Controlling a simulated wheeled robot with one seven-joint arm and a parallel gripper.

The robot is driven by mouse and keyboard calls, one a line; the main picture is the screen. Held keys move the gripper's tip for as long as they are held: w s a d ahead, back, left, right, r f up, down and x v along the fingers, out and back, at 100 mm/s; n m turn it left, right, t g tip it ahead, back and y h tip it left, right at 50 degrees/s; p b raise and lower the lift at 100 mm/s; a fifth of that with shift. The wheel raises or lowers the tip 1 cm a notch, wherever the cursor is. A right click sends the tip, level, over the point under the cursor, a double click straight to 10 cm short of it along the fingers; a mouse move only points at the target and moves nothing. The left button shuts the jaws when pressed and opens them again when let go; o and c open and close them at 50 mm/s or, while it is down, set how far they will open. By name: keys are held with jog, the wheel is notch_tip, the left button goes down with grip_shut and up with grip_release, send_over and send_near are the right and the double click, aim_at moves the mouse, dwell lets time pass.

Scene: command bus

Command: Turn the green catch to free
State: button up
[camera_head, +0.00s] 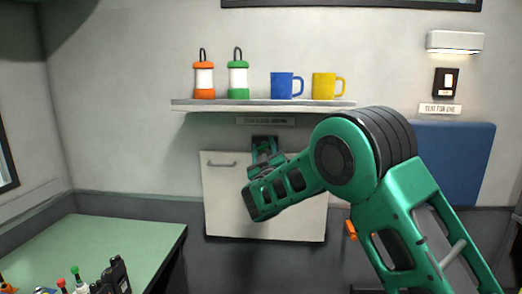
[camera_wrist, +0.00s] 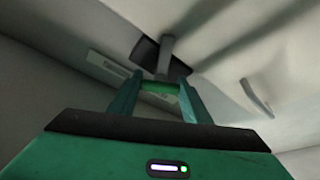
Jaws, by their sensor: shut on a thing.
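The catch sits on a dark plate (camera_head: 264,139) at the top edge of a pale wall panel (camera_head: 222,205). In the wrist view the dark plate (camera_wrist: 148,52) carries a grey stub, and a bright green piece of the catch (camera_wrist: 160,87) lies between my fingers. My gripper (camera_head: 264,152) reaches up to the catch, and my arm partly covers it in the head view. In the wrist view my gripper (camera_wrist: 163,95) has its two fingers on either side of the green piece, shut on it. The catch's exact angle is hard to tell.
Above is a shelf (camera_head: 262,107) with an orange lantern (camera_head: 204,79), green lantern (camera_head: 238,79), blue mug (camera_head: 282,85) and yellow mug (camera_head: 324,85). A green-topped table (camera_head: 110,250) stands lower left. A blue panel (camera_head: 465,160) is at right. A handle (camera_head: 222,164) is on the pale panel.

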jog(key=shift+a+f+n+g+y, duration=0.1)
jog(key=shift+n+g+y, duration=0.35)
jog(key=shift+n, duration=0.95)
jog(key=shift+f+n+g+y, duration=0.1)
jog(key=shift+n+g+y, duration=0.3)
jog(key=shift+n, duration=1)
jog(key=o, duration=1)
jog(key=shift+s+y, duration=0.1)
jog(key=shift+y, duration=0.15)
jog(key=shift+o, duration=0.2)
jog(key=shift+f, duration=0.1)
